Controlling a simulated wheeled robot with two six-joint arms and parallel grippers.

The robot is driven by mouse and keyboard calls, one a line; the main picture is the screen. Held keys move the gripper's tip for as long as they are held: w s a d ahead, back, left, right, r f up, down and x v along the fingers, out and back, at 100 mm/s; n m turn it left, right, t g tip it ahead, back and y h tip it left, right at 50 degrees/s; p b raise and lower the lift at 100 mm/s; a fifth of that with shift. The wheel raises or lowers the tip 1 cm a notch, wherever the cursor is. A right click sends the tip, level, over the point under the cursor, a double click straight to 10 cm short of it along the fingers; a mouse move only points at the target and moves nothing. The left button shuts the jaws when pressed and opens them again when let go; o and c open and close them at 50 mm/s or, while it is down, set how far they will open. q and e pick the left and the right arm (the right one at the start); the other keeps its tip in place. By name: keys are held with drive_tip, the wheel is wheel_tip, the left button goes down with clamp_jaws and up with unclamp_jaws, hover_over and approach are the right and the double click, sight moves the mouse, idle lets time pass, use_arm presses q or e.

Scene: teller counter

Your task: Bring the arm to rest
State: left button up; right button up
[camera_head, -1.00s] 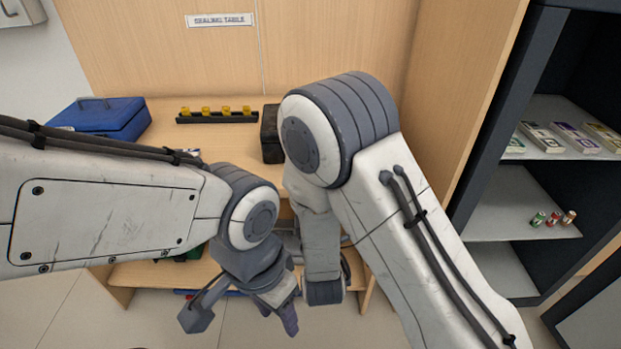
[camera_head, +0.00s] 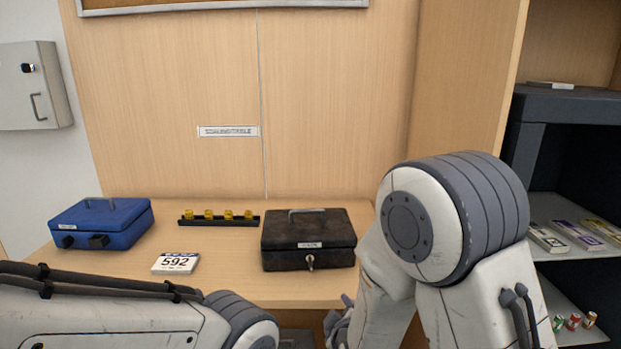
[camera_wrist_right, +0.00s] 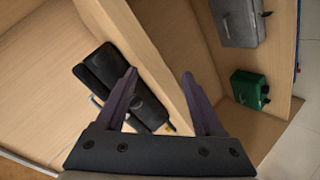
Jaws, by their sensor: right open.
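My right arm comes in from the right in the head view. My right gripper (camera_head: 340,326) shows small at the bottom edge, partly hidden by my own arm, in front of the counter. In the right wrist view my right gripper (camera_wrist_right: 160,78) is open, its two purple fingers spread apart with nothing held between them. My left arm crosses the lower left of the head view. The left gripper is out of the picture.
A black cash box (camera_head: 308,246), a blue cash box (camera_head: 103,226), a number card (camera_head: 176,263) and a black rack (camera_head: 245,221) with yellow pieces stand on the counter (camera_head: 220,285). A grey box (camera_wrist_right: 238,22) and a green box (camera_wrist_right: 247,88) show in the wrist view. Dark shelves (camera_head: 565,112) stand right.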

drive_tip(key=s+d+m+g, duration=0.9)
drive_tip(key=s+d+m, duration=0.25)
drive_tip(key=s, duration=0.35)
drive_tip(key=s+a+r+n+g, duration=0.2)
drive_tip(key=s+a+r+n, duration=0.15)
drive_tip(key=s+a, duration=0.3)
drive_tip(key=s+a+r+n+g, duration=0.1)
drive_tip(key=s+a+r+n, duration=0.25)
drive_tip(key=s+a, duration=0.35)
wheel_tip(320, 180, up, 17)
drive_tip(key=p, duration=1.7)
drive_tip(key=shift+s+d+f+p, duration=0.15)
drive_tip(key=shift+s+d+p, duration=0.15)
drive_tip(key=shift+s+d, duration=0.1)
